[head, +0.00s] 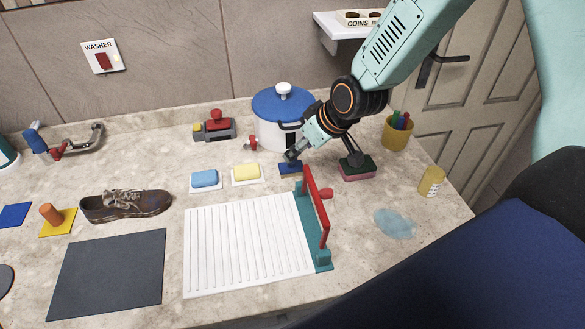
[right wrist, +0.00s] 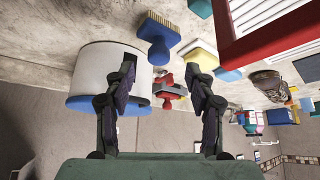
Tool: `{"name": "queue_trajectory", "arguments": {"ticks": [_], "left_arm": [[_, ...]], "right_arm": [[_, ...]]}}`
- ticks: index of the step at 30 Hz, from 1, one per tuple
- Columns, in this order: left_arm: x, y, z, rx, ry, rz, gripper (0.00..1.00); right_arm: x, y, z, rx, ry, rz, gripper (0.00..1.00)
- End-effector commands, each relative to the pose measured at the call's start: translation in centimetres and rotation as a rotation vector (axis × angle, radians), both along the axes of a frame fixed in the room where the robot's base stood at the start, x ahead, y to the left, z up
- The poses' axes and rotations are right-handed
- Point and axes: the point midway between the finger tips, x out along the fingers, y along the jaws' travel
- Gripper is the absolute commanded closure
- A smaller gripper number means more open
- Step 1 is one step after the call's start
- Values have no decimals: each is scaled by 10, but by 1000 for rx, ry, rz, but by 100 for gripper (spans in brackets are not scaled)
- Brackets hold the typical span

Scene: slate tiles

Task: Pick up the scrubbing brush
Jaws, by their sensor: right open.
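The scrubbing brush (head: 290,169), with a blue back and tan bristles, lies on the counter in front of the white pot. In the right wrist view the brush (right wrist: 158,38) shows beyond the fingertips, roughly centred between them. My right gripper (head: 322,158) is open and empty, low over the counter by the brush; it also shows in the right wrist view (right wrist: 161,74). One finger overlaps the brush's edge in the head view; I cannot tell whether they touch. My left gripper is not in view.
The blue-lidded pot (head: 273,131) stands close behind the brush. A green-and-pink sponge (head: 358,171) lies right of it, and a yellow sponge (head: 246,173) left. A white ribbed mat (head: 245,245) and red-railed teal stand (head: 318,225) are in front.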

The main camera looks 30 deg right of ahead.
Motion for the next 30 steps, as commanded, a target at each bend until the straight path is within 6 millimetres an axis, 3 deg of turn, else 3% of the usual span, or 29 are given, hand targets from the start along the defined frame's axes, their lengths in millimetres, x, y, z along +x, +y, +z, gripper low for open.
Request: {"name": "queue_trajectory", "arguments": {"ticks": [8, 19, 30], "left_arm": [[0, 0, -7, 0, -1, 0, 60], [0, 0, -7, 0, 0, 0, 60], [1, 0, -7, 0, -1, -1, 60]], "right_arm": [[6, 2, -11, -3, 2, 1, 45], [27, 9, -43, -4, 2, 1, 45], [30, 10, -47, -1, 1, -1, 45]]}}
